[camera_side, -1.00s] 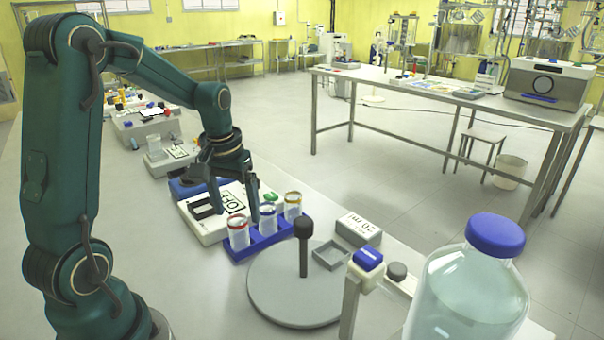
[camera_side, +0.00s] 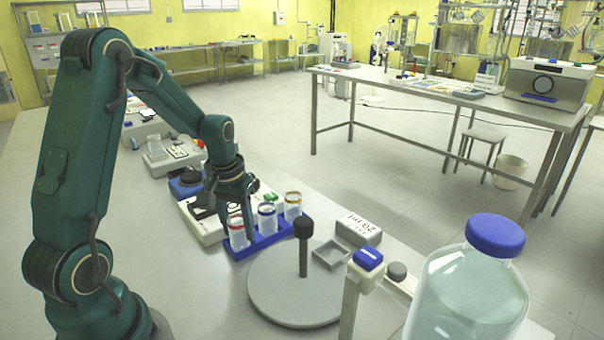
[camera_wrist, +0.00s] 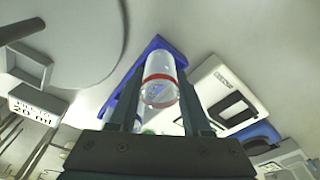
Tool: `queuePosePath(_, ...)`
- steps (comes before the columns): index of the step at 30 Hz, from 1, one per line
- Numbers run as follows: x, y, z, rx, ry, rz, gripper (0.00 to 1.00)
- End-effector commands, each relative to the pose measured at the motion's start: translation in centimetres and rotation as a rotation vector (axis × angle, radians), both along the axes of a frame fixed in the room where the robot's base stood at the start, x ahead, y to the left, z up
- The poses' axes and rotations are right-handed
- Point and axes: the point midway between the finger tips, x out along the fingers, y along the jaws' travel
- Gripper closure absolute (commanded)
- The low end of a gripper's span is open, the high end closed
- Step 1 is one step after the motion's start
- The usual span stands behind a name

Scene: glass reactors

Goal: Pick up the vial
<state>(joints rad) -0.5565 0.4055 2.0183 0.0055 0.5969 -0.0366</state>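A clear vial with a red ring (camera_side: 237,232) stands at the left end of a blue rack (camera_side: 268,243). Beside it in the rack stand a blue-ringed vial (camera_side: 268,218) and a yellow-ringed vial (camera_side: 293,207). My gripper (camera_side: 238,205) points down at the red-ringed vial and partly covers it. In the wrist view, the fingers of my gripper (camera_wrist: 160,105) lie close on both sides of the red-ringed vial (camera_wrist: 160,88). I cannot tell whether they touch it. The rack (camera_wrist: 160,42) shows behind the vial.
A white device (camera_side: 205,222) stands left of the rack. A round grey base with an upright dark-topped post (camera_side: 303,255) stands in front, with a small grey tray (camera_side: 331,254) and a 20 ml block (camera_side: 358,228) to its right. A large blue-capped bottle (camera_side: 470,290) stands at right front.

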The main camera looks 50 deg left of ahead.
Motion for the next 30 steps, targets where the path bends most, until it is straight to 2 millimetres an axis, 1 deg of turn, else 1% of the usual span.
queuePosePath(8,0.0,0.0,0.0,0.0,0.0,0.0,1.0)
queuePosePath(13,0.1,0.0,0.7,0.002,-0.002,0.0,1.0)
queuePosePath(17,0.1,0.1,2.0,0.003,-0.005,0.0,1.0)
queuePosePath(21,0.1,0.1,4.1,0.005,-0.006,0.0,1.0)
queuePosePath(22,-0.2,0.3,4.5,0.004,-0.006,0.004,1.0)
queuePosePath(30,-4.9,3.7,7.7,0.005,-0.004,0.012,1.0)
